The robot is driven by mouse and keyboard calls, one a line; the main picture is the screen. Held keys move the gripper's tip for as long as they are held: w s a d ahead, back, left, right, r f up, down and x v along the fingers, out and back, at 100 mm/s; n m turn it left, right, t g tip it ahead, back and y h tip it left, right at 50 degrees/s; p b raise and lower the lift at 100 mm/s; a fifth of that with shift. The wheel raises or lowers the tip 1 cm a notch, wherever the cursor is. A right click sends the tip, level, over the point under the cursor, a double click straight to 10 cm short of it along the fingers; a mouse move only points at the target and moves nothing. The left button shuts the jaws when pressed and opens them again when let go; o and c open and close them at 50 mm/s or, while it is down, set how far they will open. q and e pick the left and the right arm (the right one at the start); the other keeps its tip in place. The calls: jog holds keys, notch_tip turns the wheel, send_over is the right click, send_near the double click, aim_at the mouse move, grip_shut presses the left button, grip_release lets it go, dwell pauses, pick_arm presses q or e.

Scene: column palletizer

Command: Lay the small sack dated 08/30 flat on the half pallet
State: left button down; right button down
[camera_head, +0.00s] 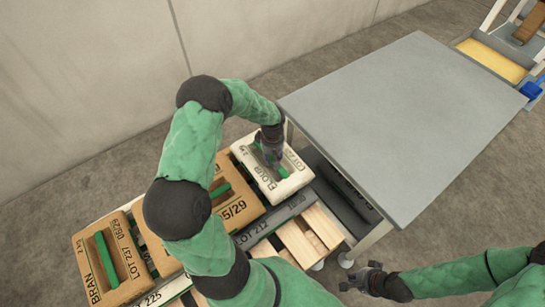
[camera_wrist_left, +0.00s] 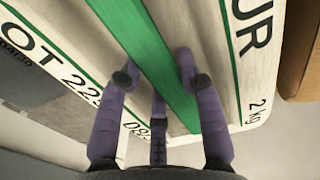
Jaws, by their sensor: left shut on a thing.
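A white sack (camera_head: 287,184) with a green band and the print FLOUR and LOT 225 is at the centre of the head view. It fills much of the left wrist view (camera_wrist_left: 225,70), where 2 kg shows and its date is partly hidden by a finger. My left gripper (camera_head: 270,150) is shut on it, its fingers (camera_wrist_left: 160,88) on both sides of the green band. I cannot tell whether the sack is lifted. Pale wooden slats (camera_head: 300,243), likely of the half pallet, show bare below it. My right gripper (camera_head: 362,278) is empty and looks open.
Brown sacks, one marked BRAN (camera_head: 127,263), lie at the left, partly behind my left arm. A grey strip (camera_head: 255,232) marked LOT 212 borders the slats. A grey table (camera_head: 405,120) stands close on the right, with clear top. A wall is behind.

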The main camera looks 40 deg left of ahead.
pick_arm(q)
jog(key=shift+w+a+f, duration=0.1)
jog(key=shift+w+f, duration=0.05)
jog(key=c, duration=0.8)
grip_release()
jog(key=shift+f, duration=0.1)
jog(key=r+p, duration=0.5)
jog(key=r, duration=0.8)
jog(key=shift+s+r, duration=0.1)
jog(key=shift+s, duration=0.1)
